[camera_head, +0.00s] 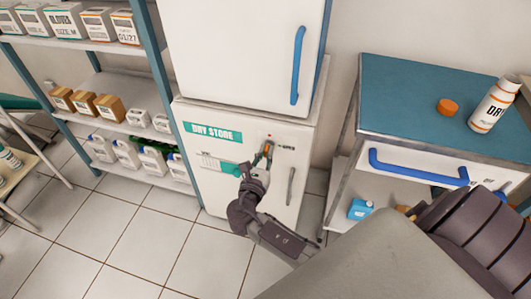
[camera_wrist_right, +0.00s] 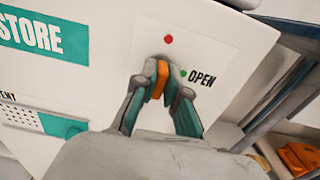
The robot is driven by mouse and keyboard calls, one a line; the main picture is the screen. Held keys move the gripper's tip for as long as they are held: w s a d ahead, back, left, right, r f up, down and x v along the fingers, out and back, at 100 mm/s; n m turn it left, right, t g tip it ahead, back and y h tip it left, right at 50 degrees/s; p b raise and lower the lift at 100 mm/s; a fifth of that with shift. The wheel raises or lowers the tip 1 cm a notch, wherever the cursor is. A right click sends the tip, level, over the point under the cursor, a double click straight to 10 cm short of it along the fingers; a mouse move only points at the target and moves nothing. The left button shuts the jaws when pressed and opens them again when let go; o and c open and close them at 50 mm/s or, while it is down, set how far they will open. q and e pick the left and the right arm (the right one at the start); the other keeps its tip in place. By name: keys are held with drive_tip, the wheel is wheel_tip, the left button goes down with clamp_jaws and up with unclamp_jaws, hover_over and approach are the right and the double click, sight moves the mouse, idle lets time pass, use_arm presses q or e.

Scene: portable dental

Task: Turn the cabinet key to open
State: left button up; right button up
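The orange cabinet key (camera_wrist_right: 157,80) sits in the lock on the white lower cabinet door (camera_head: 222,183) marked "DRY STORE". In the right wrist view its head is close to upright, slightly tilted. A red dot (camera_wrist_right: 168,39) is above it, and a small green dot (camera_wrist_right: 183,73) beside the word "OPEN" is to its right. My right gripper (camera_wrist_right: 159,84) has a finger on each side of the key and looks closed on it. It also shows at the door in the head view (camera_head: 266,156). The door is shut, with a grey vertical handle (camera_head: 291,186). My left gripper is not in view.
A white upper cabinet with a blue handle (camera_head: 297,65) stands above. To the right, a blue-topped unit (camera_head: 400,92) holds a bottle (camera_head: 494,105) and an orange cap (camera_head: 447,107). Shelves (camera_head: 110,86) with boxes stand left. The tiled floor (camera_head: 130,240) in front is clear.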

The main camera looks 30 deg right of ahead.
drive_tip(key=shift+m, duration=0.4)
clamp_jaws()
drive_tip(key=shift+m, duration=0.9)
drive_tip(key=shift+f+m+b, duration=0.1)
drive_tip(key=shift+m+b, duration=0.4)
drive_tip(key=shift+m, duration=0.3)
drive_tip(key=m+b, duration=0.2)
drive_tip(key=m, duration=0.3)
drive_tip(key=shift+s+f+m+b, duration=0.1)
drive_tip(key=shift+m+b, duration=0.2)
drive_tip(key=m+b, duration=0.2)
drive_tip(key=m, duration=0.1)
drive_tip(key=shift+d+f+m, duration=0.1)
drive_tip(key=shift+m, duration=0.2)
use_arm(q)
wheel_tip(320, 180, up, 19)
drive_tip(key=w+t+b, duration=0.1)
use_arm(e)
drive_tip(key=shift+m, duration=0.5)
drive_tip(key=shift+m+b, duration=0.85)
drive_tip(key=shift+m, duration=0.15)
drive_tip(key=shift+m+b, duration=0.6)
drive_tip(key=shift+m, duration=0.3)
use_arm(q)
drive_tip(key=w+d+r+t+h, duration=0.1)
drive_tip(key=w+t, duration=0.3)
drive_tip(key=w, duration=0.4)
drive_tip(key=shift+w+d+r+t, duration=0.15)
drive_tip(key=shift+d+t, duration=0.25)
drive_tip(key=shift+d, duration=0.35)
